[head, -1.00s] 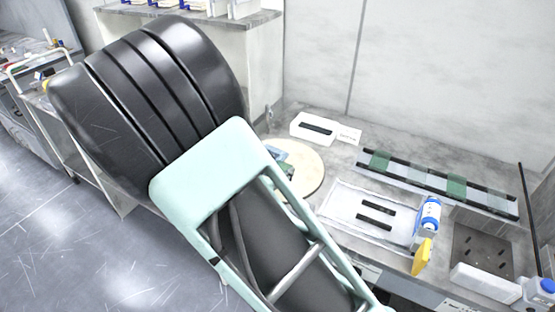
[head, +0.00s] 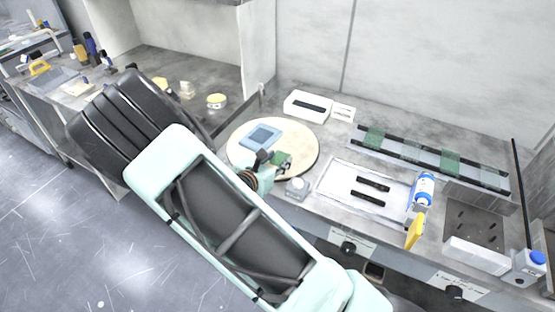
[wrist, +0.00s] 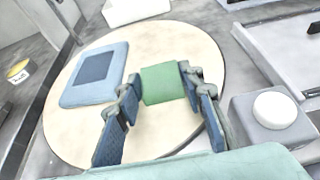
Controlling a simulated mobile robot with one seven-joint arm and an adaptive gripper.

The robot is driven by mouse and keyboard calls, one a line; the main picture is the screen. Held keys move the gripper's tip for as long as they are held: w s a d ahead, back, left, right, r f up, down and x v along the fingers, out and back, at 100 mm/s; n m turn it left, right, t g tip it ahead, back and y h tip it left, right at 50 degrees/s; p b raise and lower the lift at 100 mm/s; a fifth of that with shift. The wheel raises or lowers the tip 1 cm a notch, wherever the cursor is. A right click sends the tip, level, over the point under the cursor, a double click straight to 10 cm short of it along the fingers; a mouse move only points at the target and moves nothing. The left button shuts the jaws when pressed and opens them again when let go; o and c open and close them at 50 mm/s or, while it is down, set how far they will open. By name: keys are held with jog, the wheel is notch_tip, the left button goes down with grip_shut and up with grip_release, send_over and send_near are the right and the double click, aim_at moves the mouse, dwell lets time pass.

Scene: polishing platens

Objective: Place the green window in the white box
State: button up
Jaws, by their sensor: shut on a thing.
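The green window (wrist: 164,84) is a flat square piece between the fingertips of my gripper (wrist: 165,78), which is shut on it. In the wrist view it is over the pale round platen. In the head view the green window (head: 283,163) shows small at my gripper (head: 277,162), near the platen's right edge. The white box (head: 301,114) stands behind the platen and has a dark slot in its top. In the wrist view a white box edge (wrist: 128,14) shows at the top, apart from the gripper.
The round platen (head: 240,165) bears a blue-grey square pad (wrist: 72,98). A grey block with a white knob (wrist: 272,112) stands to the right. A white tray (head: 340,193) holds two black bars. A rack (head: 410,151) at the back holds clear and green panes.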

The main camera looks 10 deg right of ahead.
jog(key=shift+f, duration=0.2)
jog(key=o, duration=1.2)
jog(key=shift+r, duration=0.15)
